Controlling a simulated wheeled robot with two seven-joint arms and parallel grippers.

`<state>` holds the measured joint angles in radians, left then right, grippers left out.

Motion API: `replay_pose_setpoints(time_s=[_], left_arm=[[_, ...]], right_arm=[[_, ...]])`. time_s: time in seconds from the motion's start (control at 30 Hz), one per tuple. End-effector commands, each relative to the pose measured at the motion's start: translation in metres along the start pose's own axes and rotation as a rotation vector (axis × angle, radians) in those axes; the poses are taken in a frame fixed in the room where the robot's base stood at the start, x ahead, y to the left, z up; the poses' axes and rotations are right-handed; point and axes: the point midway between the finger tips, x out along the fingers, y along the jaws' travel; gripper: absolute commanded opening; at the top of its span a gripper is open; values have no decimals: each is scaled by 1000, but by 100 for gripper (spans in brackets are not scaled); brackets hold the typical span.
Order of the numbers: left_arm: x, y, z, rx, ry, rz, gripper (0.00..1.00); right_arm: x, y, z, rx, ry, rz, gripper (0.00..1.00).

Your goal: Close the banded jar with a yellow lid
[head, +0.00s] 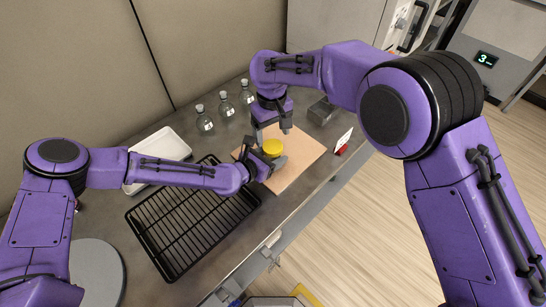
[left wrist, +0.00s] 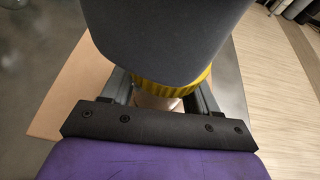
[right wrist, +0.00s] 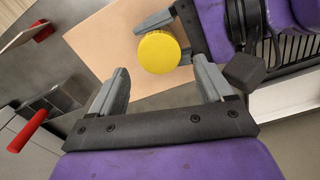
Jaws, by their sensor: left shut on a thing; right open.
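The yellow lid (head: 272,147) sits on top of the jar, above a tan board (head: 305,158). In the left wrist view the lid's ribbed rim (left wrist: 172,88) shows with a little of the pale jar (left wrist: 158,103) below it; I cannot see the band or tell how tightly the lid sits. My left gripper (head: 266,164) is shut on the jar, one finger on each side beneath the lid. My right gripper (head: 271,127) is open and empty. In the right wrist view the lid (right wrist: 158,52) shows beyond and between its fingertips (right wrist: 162,82), apart from them.
A black wire rack (head: 190,215), a white tray (head: 162,148) and several clear bottles (head: 204,121) stand left of and behind the board. A grey box (head: 322,110) and a red-handled thing (head: 341,150) lie to the right. My two grippers are close together over the board.

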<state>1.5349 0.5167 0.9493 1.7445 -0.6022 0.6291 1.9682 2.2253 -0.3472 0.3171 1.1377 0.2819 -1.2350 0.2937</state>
Motion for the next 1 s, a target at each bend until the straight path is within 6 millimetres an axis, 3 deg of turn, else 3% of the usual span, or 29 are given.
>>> replay_pose_setpoints(time_s=[0.07, 0.23, 0.4, 0.5, 0.7, 1.0], left_arm=[[0, 0, 1, -1, -1, 1, 0], [0, 1, 1, -1, -2, 3, 0], [0, 1, 1, -2, -2, 3, 0], [0, 1, 1, -2, -2, 3, 0], [0, 1, 1, -2, -2, 3, 0], [0, 1, 1, -2, -2, 3, 0]], right_arm=[[2, 0, 5, -134, -21, -15, 83], [0, -11, 11, -750, -46, -54, 83], [-16, -10, 7, -1365, -22, -47, 83], [-25, -6, 2, -1614, -7, -25, 83], [-35, 0, -2, -1815, 0, 6, 83], [-33, 0, -2, -1818, -1, 6, 83]])
